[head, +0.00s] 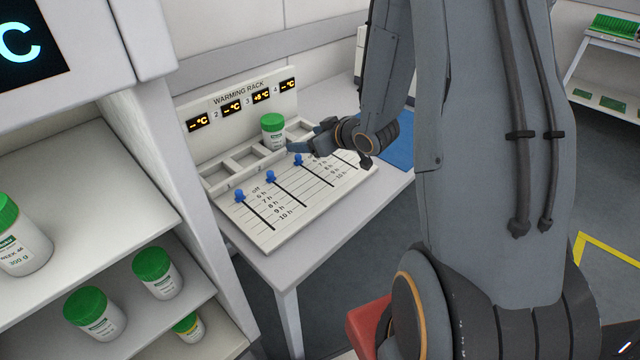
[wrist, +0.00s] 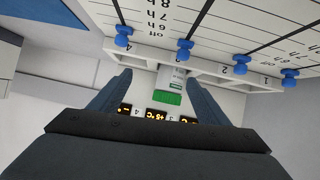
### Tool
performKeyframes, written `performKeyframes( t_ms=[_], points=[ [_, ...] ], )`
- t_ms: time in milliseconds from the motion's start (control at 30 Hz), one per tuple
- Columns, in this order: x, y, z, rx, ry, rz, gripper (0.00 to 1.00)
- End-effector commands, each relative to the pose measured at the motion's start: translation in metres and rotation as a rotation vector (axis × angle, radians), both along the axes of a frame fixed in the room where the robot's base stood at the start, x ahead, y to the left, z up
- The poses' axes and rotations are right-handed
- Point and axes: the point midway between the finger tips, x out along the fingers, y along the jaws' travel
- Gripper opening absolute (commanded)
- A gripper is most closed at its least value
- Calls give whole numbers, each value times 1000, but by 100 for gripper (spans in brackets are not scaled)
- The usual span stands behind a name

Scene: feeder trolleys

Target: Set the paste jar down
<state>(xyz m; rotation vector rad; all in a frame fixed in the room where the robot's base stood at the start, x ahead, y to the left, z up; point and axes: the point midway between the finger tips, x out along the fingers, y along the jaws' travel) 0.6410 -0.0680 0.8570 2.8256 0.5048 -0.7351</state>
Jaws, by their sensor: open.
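The paste jar (head: 273,133), white with a green lid, stands upright in a slot of the warming rack (head: 213,172). The display above that slot is lit with a positive reading, while the others show dashes. In the wrist view the jar (wrist: 171,84) appears upside down between my two fingers, with its label visible. My gripper (head: 297,147) is open beside the jar, on its right in the head view. In the wrist view the fingers (wrist: 158,80) are apart, with visible gaps to the jar on both sides.
Blue sliders (head: 270,177) stand along the rack's front panel, close to my gripper. A shelf at left holds more green-lidded jars (head: 152,272). A blue mat (head: 398,150) lies on the table behind my arm. Other rack slots (head: 243,158) are empty.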

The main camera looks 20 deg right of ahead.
Motion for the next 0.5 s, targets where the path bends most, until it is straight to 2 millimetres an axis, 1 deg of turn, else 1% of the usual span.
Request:
performKeyframes(
  t_ms=[33,67,133,167,267,300,367,400,467,500],
  points=[
    [-5,1,6,-46,60,-37,70],
    [-11,-1,7,-68,103,-65,70],
    [-28,-3,8,-112,205,-127,70],
    [-37,-3,9,-127,251,-154,70],
    [-74,0,15,-162,405,-235,70],
    [-92,4,18,-169,468,-264,70],
    [-121,11,22,-173,566,-301,70],
    [-142,18,25,-171,630,-321,70],
    [-171,27,31,-167,721,-349,70],
    [-190,35,34,-160,779,-361,70]
  ],
)
